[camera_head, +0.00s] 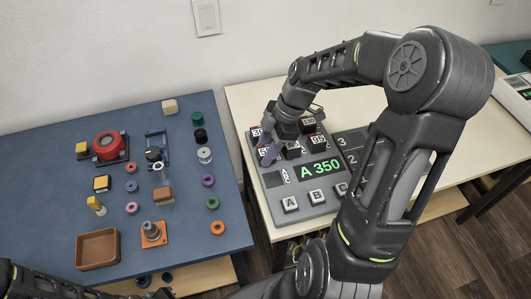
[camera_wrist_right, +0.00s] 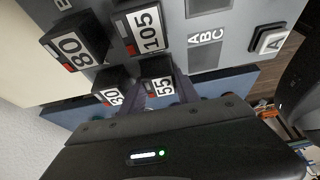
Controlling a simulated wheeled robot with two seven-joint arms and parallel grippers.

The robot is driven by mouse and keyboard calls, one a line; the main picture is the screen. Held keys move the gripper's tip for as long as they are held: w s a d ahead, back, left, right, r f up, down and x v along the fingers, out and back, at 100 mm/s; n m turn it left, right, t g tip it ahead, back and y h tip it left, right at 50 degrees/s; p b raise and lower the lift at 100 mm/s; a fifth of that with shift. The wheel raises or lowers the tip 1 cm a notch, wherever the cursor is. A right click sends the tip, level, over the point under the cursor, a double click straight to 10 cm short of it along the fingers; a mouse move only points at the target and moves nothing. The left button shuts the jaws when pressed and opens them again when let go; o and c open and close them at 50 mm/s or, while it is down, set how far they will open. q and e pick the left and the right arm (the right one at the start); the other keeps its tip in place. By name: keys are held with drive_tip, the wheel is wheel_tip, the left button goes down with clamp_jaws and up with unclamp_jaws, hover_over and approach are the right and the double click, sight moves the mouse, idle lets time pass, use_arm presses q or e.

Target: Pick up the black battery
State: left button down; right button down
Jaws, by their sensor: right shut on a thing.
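Several black batteries with white number labels stand in the grey board (camera_head: 322,191), whose display reads A 350. My right gripper (camera_head: 282,150) is over the upper left part of the board. In the right wrist view its fingers (camera_wrist_right: 160,94) are shut on the black battery marked 55 (camera_wrist_right: 158,74), one on each side. The batteries marked 80 (camera_wrist_right: 74,47) and 105 (camera_wrist_right: 142,28) are nearby. Whether the held battery is clear of its slot I cannot tell. My left gripper is not in view.
A blue table (camera_head: 60,200) at the left holds a red button device (camera_head: 107,145), a brown tray (camera_head: 98,248) and several small coloured parts. A gap separates it from the cream table (camera_head: 245,101). My right arm covers the board's right side.

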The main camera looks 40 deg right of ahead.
sight(266, 150)
wheel_tip(266, 150, up, 10)
drive_tip(key=shift+r, duration=0.1)
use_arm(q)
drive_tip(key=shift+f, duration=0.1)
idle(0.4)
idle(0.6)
